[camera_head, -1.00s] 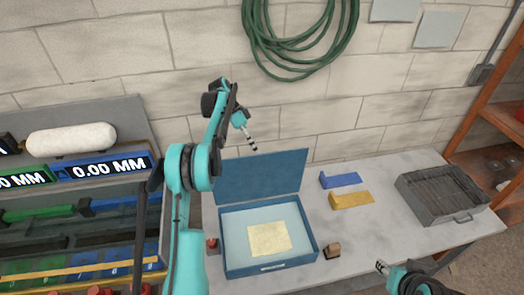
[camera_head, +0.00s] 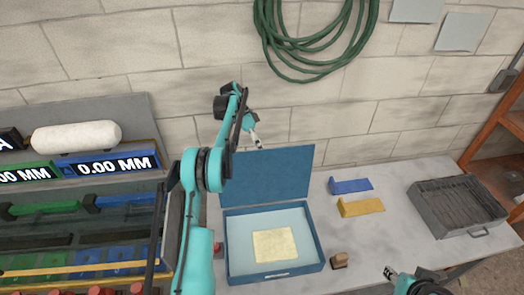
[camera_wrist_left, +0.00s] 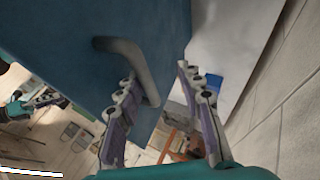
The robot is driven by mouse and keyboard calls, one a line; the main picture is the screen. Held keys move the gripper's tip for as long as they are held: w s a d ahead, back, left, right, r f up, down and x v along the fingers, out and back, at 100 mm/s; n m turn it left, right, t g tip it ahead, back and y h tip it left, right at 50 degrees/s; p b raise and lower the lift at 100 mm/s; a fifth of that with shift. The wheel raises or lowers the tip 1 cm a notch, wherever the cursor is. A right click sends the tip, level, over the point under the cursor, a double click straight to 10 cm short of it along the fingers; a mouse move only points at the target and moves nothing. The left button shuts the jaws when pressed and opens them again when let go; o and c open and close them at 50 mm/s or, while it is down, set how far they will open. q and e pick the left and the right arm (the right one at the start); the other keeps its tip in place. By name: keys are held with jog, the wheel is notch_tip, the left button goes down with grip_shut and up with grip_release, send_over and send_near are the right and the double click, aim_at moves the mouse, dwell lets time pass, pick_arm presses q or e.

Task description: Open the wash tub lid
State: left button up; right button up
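The wash tub (camera_head: 320,250) is a blue open-topped box on the bench in the head view, with a pale yellow sheet (camera_head: 275,245) inside. Its blue lid (camera_head: 275,178) stands raised along the back edge; it also fills the upper left of the left wrist view (camera_wrist_left: 60,45). A grey bar handle (camera_wrist_left: 125,48) is on the lid. My left gripper (camera_head: 257,140) is at the lid's top edge. In the left wrist view its fingers (camera_wrist_left: 158,78) are apart, the left one overlapping the handle's end; contact is unclear. My right gripper (camera_head: 389,272) is low, right of the tub; its finger opening is too small to judge.
A small brown block (camera_head: 339,261) sits right of the tub. Blue (camera_head: 350,186) and yellow (camera_head: 361,207) brackets lie behind it. A grey ribbed tray (camera_head: 455,205) is at the right. A rack (camera_head: 80,235) stands at the left. The wall is close behind the lid.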

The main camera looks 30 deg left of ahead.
pick_arm(q)
jog(key=shift+s+d+r, duration=0.2)
jog(key=shift+s+r, duration=0.35)
notch_tip(320, 180, up, 10)
pick_arm(e)
jog(key=shift+s+d+r, duration=0.15)
jog(key=shift+s+r, duration=0.05)
jog(key=shift+s, duration=0.15)
pick_arm(q)
jog(key=shift+d, duration=0.1)
pick_arm(e)
jog(key=shift+f, duration=0.1)
